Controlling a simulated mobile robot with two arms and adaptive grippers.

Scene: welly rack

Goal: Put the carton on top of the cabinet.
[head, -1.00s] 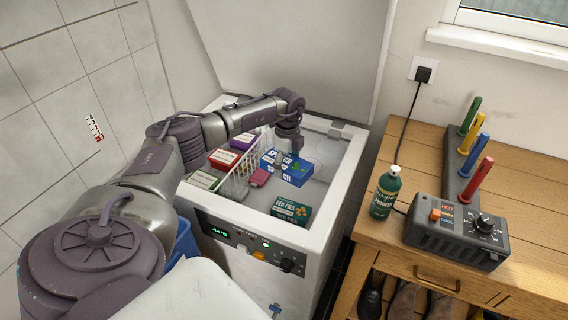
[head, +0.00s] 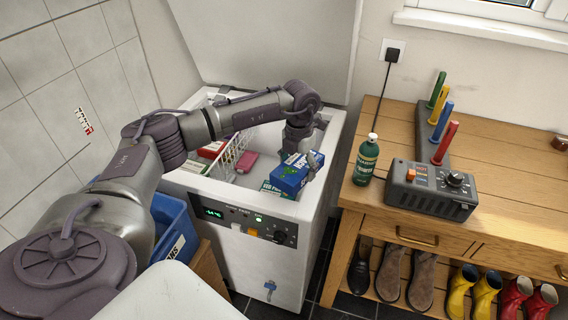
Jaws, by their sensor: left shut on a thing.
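A blue carton (head: 292,181) with white lettering and a green print is at the front right inside the open chest freezer (head: 262,247). My left gripper (head: 303,158) comes down over the carton from above and is shut on it. The carton is tilted and overlaps a green carton (head: 272,190) in the picture; I cannot tell whether they touch. The wooden cabinet (head: 385,215) stands to the right of the freezer, with drawers and a boot shelf below its top. My right gripper is out of view.
On the cabinet top are a green bottle (head: 366,160), a grey control box (head: 432,189) and a rack with coloured pegs (head: 446,142). A white wire basket (head: 232,153) and other packs sit in the freezer.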

